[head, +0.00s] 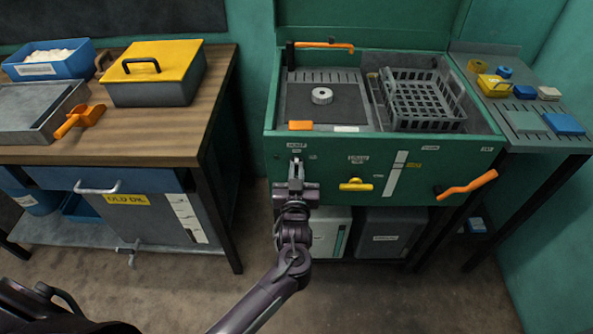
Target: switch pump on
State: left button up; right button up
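A green parts-washer cabinet (330,180) stands in the middle, with labels and controls on its front panel. A small label (296,146) sits at the panel's upper left; its text is too small to read surely. My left gripper (296,165) is right in front of the panel, just below that label, pointing at it. It covers whatever control is there, so the pump switch and its position are hidden. I cannot tell whether the fingers touch the panel or are apart. My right gripper is not in view.
A yellow knob (356,185) and an orange lever (467,186) are on the panel to the right. The open basin holds a grey basket (422,101) and a white ring (322,96). A wooden bench (150,140) stands left, a side shelf (530,135) right.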

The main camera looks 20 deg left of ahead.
pick_arm(q)
grip_shut()
jog(key=shift+r+m+p, duration=0.1)
jog(key=shift+m+p, duration=0.6)
jog(key=shift+m, duration=0.3)
jog(key=m+p, duration=0.2)
jog(key=m, duration=0.2)
jog(key=shift+d, duration=0.1)
jog(key=shift+f+m+p, duration=0.2)
jog(key=shift+m+p, duration=1.5)
jog(key=shift+m, duration=2.2)
jog(key=o, duration=0.6)
grip_release()
jog(key=shift+d, duration=0.1)
jog(key=shift+o, duration=0.2)
